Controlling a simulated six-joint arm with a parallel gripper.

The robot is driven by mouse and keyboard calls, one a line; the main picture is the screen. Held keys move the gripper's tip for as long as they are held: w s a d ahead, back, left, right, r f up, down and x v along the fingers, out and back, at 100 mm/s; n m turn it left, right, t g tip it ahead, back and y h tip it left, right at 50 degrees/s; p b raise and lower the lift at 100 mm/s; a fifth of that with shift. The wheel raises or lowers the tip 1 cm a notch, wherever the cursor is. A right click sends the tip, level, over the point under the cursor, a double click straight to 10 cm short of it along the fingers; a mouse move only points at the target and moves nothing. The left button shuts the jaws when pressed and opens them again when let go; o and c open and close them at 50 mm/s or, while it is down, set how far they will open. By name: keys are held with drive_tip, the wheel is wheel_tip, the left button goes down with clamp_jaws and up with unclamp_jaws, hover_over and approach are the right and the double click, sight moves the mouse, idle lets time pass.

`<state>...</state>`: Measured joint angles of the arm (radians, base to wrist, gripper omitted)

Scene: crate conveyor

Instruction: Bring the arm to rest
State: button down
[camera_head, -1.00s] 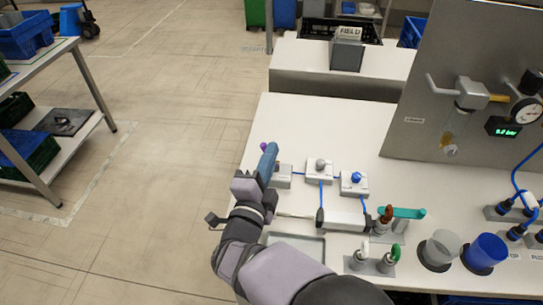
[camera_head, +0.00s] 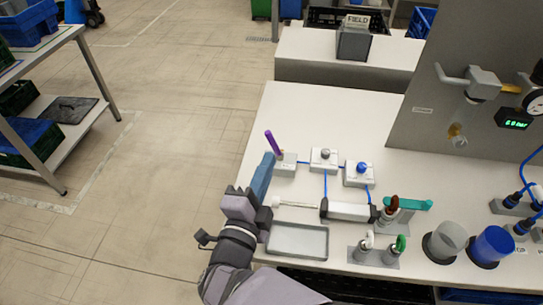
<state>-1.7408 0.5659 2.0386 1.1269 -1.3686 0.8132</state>
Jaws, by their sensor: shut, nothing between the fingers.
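My arm comes in from the bottom of the head view. My gripper (camera_head: 267,160) points up and away at the left edge of the white workbench (camera_head: 300,105). Its blue-grey fingers are together with nothing seen between them. The tips are close to a purple lever (camera_head: 272,144) on a grey box (camera_head: 285,165). I cannot tell whether they touch it. The gripper hides a little of the bench's left edge.
Two small switch boxes, one with a grey knob (camera_head: 324,155) and one with a blue knob (camera_head: 361,170), stand right of the gripper. A cylinder (camera_head: 348,211), a shallow tray (camera_head: 298,240), a grey cup (camera_head: 446,240) and a blue cup (camera_head: 492,246) are nearby.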

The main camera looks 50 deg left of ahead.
drive_tip(key=shift+s+d+r, duration=0.1)
drive_tip(key=shift+s+d, duration=0.3)
drive_tip(key=shift+s, duration=0.2)
